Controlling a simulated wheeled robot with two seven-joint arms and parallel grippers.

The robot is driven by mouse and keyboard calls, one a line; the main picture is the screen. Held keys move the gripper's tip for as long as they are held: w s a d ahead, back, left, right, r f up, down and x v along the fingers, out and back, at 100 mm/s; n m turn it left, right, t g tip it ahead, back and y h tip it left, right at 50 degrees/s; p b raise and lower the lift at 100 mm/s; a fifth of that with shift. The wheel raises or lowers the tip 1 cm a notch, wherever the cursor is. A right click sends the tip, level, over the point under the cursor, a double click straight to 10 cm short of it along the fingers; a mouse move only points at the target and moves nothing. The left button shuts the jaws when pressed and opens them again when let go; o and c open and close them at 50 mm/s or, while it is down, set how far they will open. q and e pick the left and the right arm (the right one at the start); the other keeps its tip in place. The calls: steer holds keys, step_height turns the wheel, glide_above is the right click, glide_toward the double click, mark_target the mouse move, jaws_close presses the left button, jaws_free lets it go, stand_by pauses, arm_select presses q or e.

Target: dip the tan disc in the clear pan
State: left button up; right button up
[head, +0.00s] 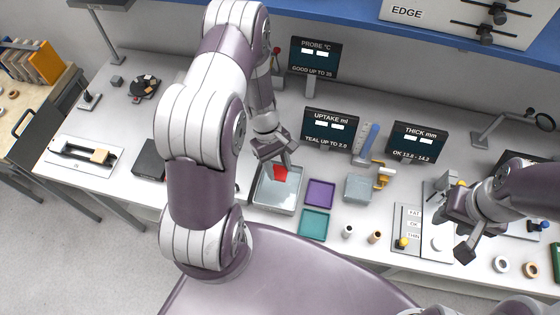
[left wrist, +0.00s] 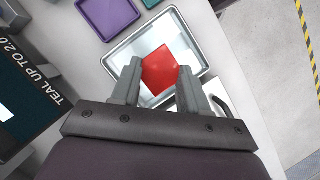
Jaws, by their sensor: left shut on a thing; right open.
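My left gripper (head: 281,160) is over the clear pan (head: 262,203), shut on a flat red piece (head: 281,174). The red piece also shows between the fingertips in the left wrist view (left wrist: 160,70), in front of the pan (left wrist: 118,60). I cannot tell whether it touches the pan's contents. No tan disc shows clearly in my gripper. A dark round holder (head: 144,88) at the back left carries small tan and dark pieces. My right gripper (head: 465,236) is open and empty above the right part of the bench.
Display panels (head: 331,130) stand behind.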

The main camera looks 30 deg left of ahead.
arm_select(q)
steer(key=shift+s+f, duration=0.2)
steer(key=shift+f, duration=0.15)
steer(key=shift+f+b, duration=0.35)
steer(key=shift+b, duration=0.2)
steer(key=f+b, duration=0.3)
steer(key=f, duration=0.1)
steer(key=shift+w, duration=0.25)
step_height(320, 180, down, 3)
steer(key=b, duration=0.3)
steer(key=shift+s+f, duration=0.1)
steer(key=shift+f, duration=0.05)
steer(key=shift+f+b, duration=0.4)
steer(key=shift+f, duration=0.1)
stand_by(0.5)
step_height(320, 180, up, 10)
steer(key=p, duration=0.8)
steer(key=shift+r+p, duration=0.1)
steer(key=shift+p, duration=0.3)
